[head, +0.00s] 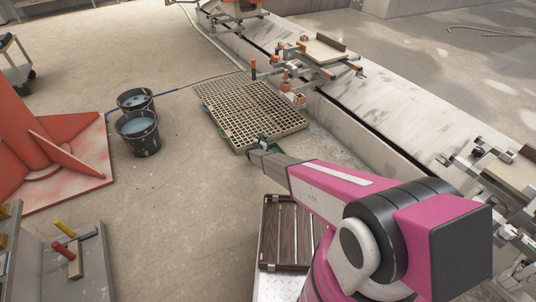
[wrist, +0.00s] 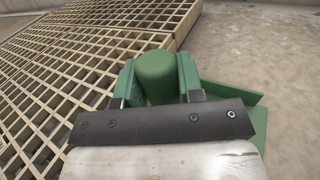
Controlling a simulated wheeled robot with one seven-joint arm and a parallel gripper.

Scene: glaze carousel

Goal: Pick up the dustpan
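The green dustpan (wrist: 259,119) is in the wrist view, with its flat pan part behind and to the right of my gripper. In the head view a small bit of green (head: 268,141) shows beside the end of my arm. My gripper (wrist: 157,80) has green fingers on a dark bracket. A rounded green piece (wrist: 156,75), which looks like the dustpan's handle, stands between the fingers with hardly any gap on either side. I cannot tell whether the fingers press on it. My bracket hides the lower part. My fingertips are hard to make out in the head view.
A wooden lattice grate (head: 250,108) lies right by my gripper, on the left in the wrist view. A concrete ledge (head: 340,120) with clamps and fixtures runs along the right. Two dark buckets (head: 138,128) stand farther left. Open floor (head: 180,200) lies left of my arm.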

